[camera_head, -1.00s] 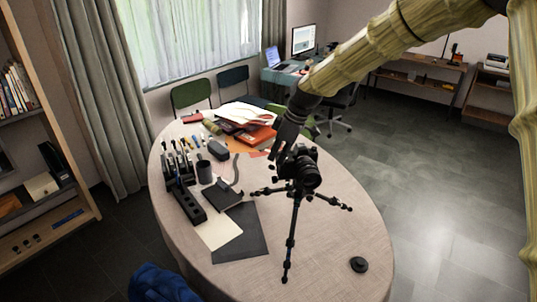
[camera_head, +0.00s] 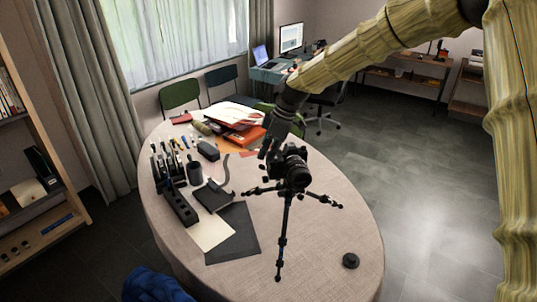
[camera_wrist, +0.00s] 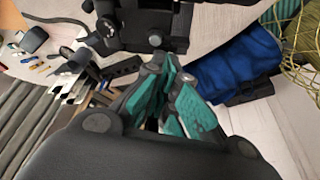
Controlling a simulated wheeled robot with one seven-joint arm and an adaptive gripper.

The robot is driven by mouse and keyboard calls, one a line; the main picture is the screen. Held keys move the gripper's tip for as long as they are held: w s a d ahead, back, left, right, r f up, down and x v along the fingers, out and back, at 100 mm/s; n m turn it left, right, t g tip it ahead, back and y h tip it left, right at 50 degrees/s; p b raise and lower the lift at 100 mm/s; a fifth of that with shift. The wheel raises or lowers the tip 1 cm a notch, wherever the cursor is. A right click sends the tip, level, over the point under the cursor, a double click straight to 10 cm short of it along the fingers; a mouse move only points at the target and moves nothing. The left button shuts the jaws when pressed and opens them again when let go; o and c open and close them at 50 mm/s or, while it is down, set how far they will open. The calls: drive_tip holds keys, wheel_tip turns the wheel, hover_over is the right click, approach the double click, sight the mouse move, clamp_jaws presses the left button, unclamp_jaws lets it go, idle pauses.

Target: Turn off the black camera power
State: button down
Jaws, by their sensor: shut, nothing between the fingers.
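The black camera (camera_head: 290,168) sits on a small black tripod (camera_head: 284,225) standing on the table, its lens facing right and toward the viewer. My gripper (camera_head: 266,152) is at the camera's upper left, close beside its body; I cannot tell whether it touches. In the wrist view the gripper's teal-padded fingers (camera_wrist: 172,98) are together with nothing between them. The dark camera body and mount (camera_wrist: 150,28) fill the top middle, just beyond the fingertips. The power switch cannot be made out in either view.
The oval table (camera_head: 330,245) holds a black power strip (camera_head: 180,207), a dark cup (camera_head: 194,172), papers and folders (camera_head: 238,115) at the back, and a round lens cap (camera_head: 350,261) at front right. The table's right side is mostly clear.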

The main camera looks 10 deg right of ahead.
idle(0.3)
wheel_tip(320, 180, up, 9)
drive_tip(key=b, duration=0.3)
drive_tip(key=shift+a+r, duration=0.2)
drive_tip(key=shift+a, duration=0.1)
idle(0.5)
